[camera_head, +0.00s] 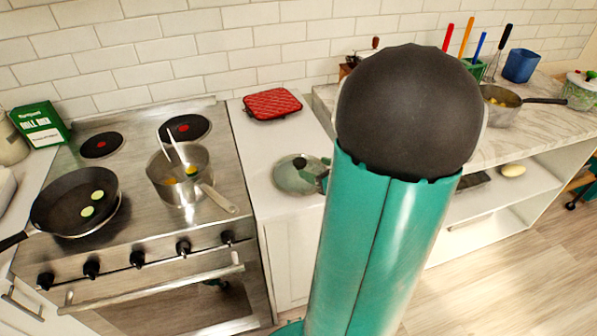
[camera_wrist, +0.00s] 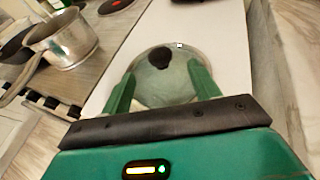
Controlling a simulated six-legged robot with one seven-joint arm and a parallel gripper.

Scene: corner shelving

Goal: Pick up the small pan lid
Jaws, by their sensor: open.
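The small pan lid (camera_head: 297,175) is a round glass lid lying on the white counter to the right of the stove. In the wrist view the lid (camera_wrist: 178,88) shows with its dark knob (camera_wrist: 160,58) near its far side. My gripper (camera_wrist: 158,82) is open, with its two green fingers apart and pointing toward the lid, which shows between and beyond them. In the head view my green arm covers most of my gripper, and only a small part (camera_head: 322,178) shows at the lid's right edge. I cannot tell whether the fingers touch the lid.
A steel saucepan (camera_head: 179,187) with utensils and a frying pan (camera_head: 62,206) stand on the stove. A red pot holder (camera_head: 272,104) lies behind the lid. A marble counter (camera_head: 540,120) on the right holds another pan (camera_head: 500,110) and a blue cup (camera_head: 520,66).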

